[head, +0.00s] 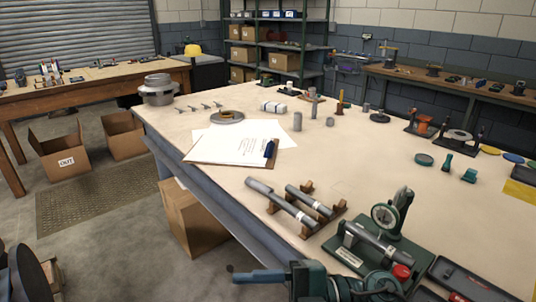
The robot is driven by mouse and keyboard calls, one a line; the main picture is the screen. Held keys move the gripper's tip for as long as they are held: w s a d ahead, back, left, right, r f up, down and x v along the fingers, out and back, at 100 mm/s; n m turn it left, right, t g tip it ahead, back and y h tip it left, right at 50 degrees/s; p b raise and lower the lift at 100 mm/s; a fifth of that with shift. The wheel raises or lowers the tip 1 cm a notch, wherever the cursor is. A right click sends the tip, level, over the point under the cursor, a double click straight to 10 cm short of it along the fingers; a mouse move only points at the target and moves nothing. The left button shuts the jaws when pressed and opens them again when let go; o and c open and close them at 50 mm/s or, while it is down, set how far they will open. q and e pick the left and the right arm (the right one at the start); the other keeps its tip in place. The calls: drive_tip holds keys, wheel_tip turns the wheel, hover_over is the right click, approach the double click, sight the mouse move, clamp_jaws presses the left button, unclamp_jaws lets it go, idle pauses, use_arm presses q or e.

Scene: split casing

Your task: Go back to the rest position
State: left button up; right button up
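Neither of my grippers can be made out in the head view. The large workbench (340,165) has a pale top. Near its front edge, grey cylinders (281,203) rest on wooden cradles (313,224). To their right, a green fixture (375,248) with a round dial gauge holds a grey cylinder lying on its side, with a red knob at one end. A clipboard (231,144) with white sheets lies farther back on the left. A ribbed metal casing (157,90) stands at the far left corner.
A dark green device (320,283), possibly a vise, sits at the front edge. A dark tray (468,281) lies at lower right. Cardboard boxes (58,157) stand on the floor at left. An unclear dark shape (24,275) fills the lower left corner. The bench's middle is largely clear.

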drive_tip(key=w+d+f+m+t+h+p, duration=0.1)
drive_tip(key=w+d+f+m+t+h, duration=0.3)
drive_tip(key=m+t, duration=0.6)
drive_tip(key=w+d+f+m+t+h, duration=0.4)
drive_tip(key=d+m+t, duration=0.35)
drive_tip(key=m, duration=0.45)
drive_tip(key=s+d+f+m+g+h, duration=0.2)
drive_tip(key=s+f+h, duration=0.1)
drive_tip(key=s+f, duration=0.3)
drive_tip(key=s+d+f+m+g+h, duration=0.2)
drive_tip(key=s+d+f+g+h, duration=0.1)
drive_tip(key=f, duration=0.7)
drive_tip(key=s+h, duration=0.1)
drive_tip(key=s, duration=0.1)
drive_tip(key=shift+s+m+g+p, duration=0.3)
drive_tip(key=shift+s+m+g, duration=0.05)
drive_tip(key=shift+m, duration=0.05)
